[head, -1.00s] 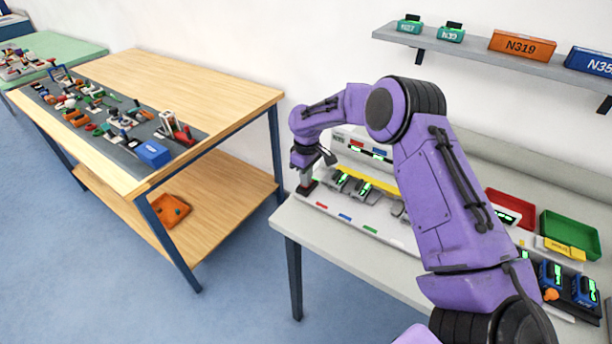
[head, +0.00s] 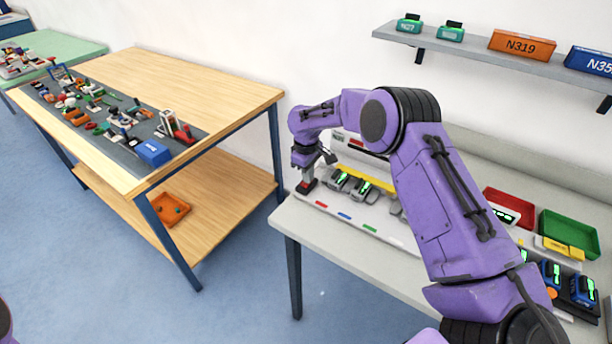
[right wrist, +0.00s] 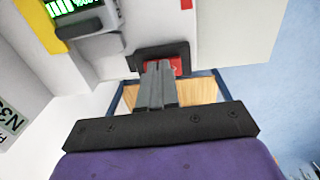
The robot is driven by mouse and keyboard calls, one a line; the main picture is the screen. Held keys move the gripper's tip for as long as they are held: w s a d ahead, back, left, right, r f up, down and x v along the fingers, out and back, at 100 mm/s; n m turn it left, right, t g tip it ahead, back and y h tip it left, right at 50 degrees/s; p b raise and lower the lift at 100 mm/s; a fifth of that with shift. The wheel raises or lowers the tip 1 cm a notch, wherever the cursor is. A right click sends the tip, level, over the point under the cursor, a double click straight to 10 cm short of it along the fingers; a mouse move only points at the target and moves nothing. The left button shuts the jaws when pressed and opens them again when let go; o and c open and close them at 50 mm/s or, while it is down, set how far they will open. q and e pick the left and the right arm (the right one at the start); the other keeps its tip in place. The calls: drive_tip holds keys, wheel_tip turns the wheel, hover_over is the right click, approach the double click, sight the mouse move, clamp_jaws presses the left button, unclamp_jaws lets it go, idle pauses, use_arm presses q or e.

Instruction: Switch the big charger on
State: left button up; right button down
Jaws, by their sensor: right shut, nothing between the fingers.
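The big charger (head: 385,222) is a long white unit on the light grey table, with grey devices (head: 362,189) with lit green displays seated in it. At its left end is a red rocker switch in a black frame; the right wrist view shows the switch (right wrist: 179,66) beside my fingertips. My right gripper (head: 305,184) points down at this end of the charger. Its fingers (right wrist: 157,72) are shut and empty, their tips at the switch and covering part of it. Whether they touch it I cannot tell. My left gripper is out of view.
Red (head: 505,205) and green (head: 570,234) trays and blue devices (head: 583,290) stand to the right on the same table. A wooden table (head: 215,85) with a cluttered grey mat is at the left. A shelf (head: 470,55) hangs above.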

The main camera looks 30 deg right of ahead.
drive_tip(key=shift+d, duration=0.15)
wheel_tip(320, 180, up, 5)
drive_tip(key=p, duration=0.5)
drive_tip(key=shift+r+p, duration=0.15)
drive_tip(key=shift+p, duration=0.2)
drive_tip(key=shift+r+b, duration=0.25)
drive_tip(key=shift+b, duration=1)
wheel_tip(320, 180, up, 8)
drive_tip(key=b, duration=0.1)
drive_tip(key=shift+s+a+r+b, duration=0.15)
drive_tip(key=shift+a+b, duration=0.15)
drive_tip(key=shift+b, duration=0.1)
